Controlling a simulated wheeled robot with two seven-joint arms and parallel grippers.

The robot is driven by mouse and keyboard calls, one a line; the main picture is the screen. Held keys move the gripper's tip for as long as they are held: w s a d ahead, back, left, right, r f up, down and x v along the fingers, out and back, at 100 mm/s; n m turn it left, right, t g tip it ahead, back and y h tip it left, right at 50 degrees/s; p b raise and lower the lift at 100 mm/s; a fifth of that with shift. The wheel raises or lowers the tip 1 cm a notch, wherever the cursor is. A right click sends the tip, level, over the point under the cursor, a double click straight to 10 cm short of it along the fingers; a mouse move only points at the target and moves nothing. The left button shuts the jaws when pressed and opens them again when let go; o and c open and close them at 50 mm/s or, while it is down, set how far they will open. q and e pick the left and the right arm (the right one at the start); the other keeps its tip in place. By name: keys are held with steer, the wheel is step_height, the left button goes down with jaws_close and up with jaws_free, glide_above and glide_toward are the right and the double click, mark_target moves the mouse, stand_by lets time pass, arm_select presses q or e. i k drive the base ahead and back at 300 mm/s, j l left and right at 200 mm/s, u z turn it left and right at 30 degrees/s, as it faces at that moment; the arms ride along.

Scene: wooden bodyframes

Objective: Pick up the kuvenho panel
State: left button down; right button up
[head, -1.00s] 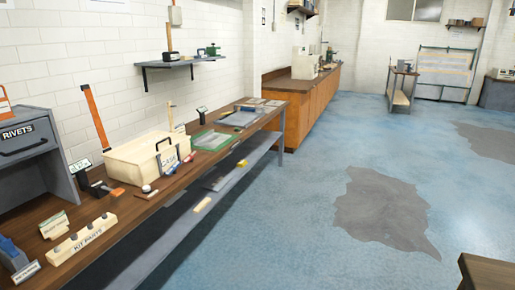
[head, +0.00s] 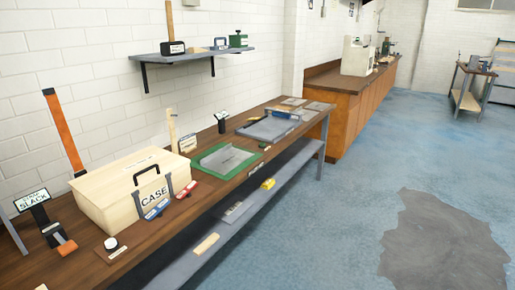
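No label reading kuvenho is legible, so I cannot tell which thing is the kuvenho panel. Flat, panel-like pieces lie on the long wooden workbench (head: 118,262) along the left wall. A clear or grey sheet (head: 228,159) lies in a green-edged tray (head: 203,168). Beyond it is a grey-blue tray (head: 268,129) with a flat surface. Small flat grey plates (head: 319,106) lie at the bench's far end. Small pieces also lie on the bench's lower shelf (head: 187,263). Neither of my grippers is in view.
A cream box marked CASE (head: 130,185) stands on the bench near a sign reading SLACK (head: 33,203). A wall shelf (head: 195,56) hangs above. An orange cabinet counter (head: 345,110) stands beyond. The blue floor (head: 345,215) right of the bench is clear, with a grey patch.

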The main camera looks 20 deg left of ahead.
mark_target(226, 159)
steer(key=i+u, duration=0.45)
steer(key=i+l+u, duration=0.2)
steer(key=i+u, duration=0.25)
steer(key=i+l+u, duration=0.25)
steer(key=u, duration=0.25)
steer(key=i+l+u, duration=0.45)
steer(key=u, duration=0.2)
steer(key=i+l+u, duration=0.1)
steer(key=l+u, duration=0.2)
steer(key=i+l+u, duration=0.15)
steer(key=l+u, duration=0.5)
steer(key=l, duration=0.15)
steer(key=l+u, duration=0.3)
steer(key=l, duration=0.15)
steer(key=l+u, duration=0.3)
steer(key=l, duration=0.55)
